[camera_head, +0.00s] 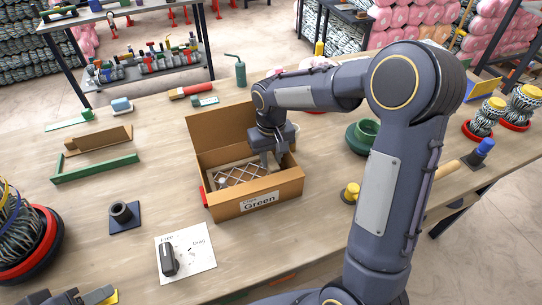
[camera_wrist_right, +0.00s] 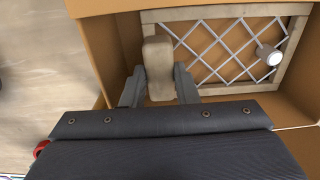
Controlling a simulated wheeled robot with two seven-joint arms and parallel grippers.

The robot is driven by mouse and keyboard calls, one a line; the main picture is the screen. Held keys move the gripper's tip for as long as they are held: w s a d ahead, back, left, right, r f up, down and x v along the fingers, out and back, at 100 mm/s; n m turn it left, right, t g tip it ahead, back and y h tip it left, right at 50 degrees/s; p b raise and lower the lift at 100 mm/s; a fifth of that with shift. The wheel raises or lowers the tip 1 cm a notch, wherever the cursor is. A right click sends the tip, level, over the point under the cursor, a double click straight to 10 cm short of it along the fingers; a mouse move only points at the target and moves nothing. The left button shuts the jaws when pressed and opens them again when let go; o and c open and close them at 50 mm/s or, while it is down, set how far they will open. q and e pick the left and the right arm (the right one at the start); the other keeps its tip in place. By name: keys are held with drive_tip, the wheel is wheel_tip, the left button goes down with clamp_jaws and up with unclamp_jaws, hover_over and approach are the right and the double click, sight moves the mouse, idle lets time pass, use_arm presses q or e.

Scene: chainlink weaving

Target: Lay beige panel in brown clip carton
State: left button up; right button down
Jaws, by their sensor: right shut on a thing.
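The beige panel, a beige frame (camera_wrist_right: 152,15) with a grey wire lattice, lies inside the brown carton; it also shows in the head view (camera_head: 240,175). The brown carton (camera_head: 262,208) is open, with its lid raised at the back and a label reading "Green" on its front. My right gripper (camera_head: 268,158) reaches down into the carton; its fingers (camera_wrist_right: 160,88) are shut on the panel's beige grip block (camera_wrist_right: 158,65). The carton's walls hide part of the panel, so I cannot tell whether it rests flat on the bottom. My left gripper (camera_head: 88,297) is only partly visible at the bottom left edge.
A white round piece (camera_wrist_right: 268,54) sits on the lattice. A green bowl (camera_head: 362,137) stands to the right.

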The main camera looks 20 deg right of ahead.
drive_tip(key=shift+f, duration=0.1)
drive_tip(key=c, duration=1.1)
unclamp_jaws()
drive_tip(key=shift+o, duration=0.2)
wheel_tip(320, 180, up, 8)
drive_tip(key=shift+f, duration=0.1)
drive_tip(key=shift+s, duration=0.1)
drive_tip(key=s+d+r+t+y, duration=0.15)
drive_tip(key=s+r, duration=0.25)
drive_tip(key=s, duration=0.8)
drive_tip(key=s+a+f+m+t+y, duration=0.1)
drive_tip(key=s+a+f+t+y, duration=0.1)
drive_tip(key=s, duration=0.9)
drive_tip(key=shift+a+f+t, duration=0.6)
drive_tip(key=shift+a+t, duration=0.15)
drive_tip(key=shift+t, duration=0.3)
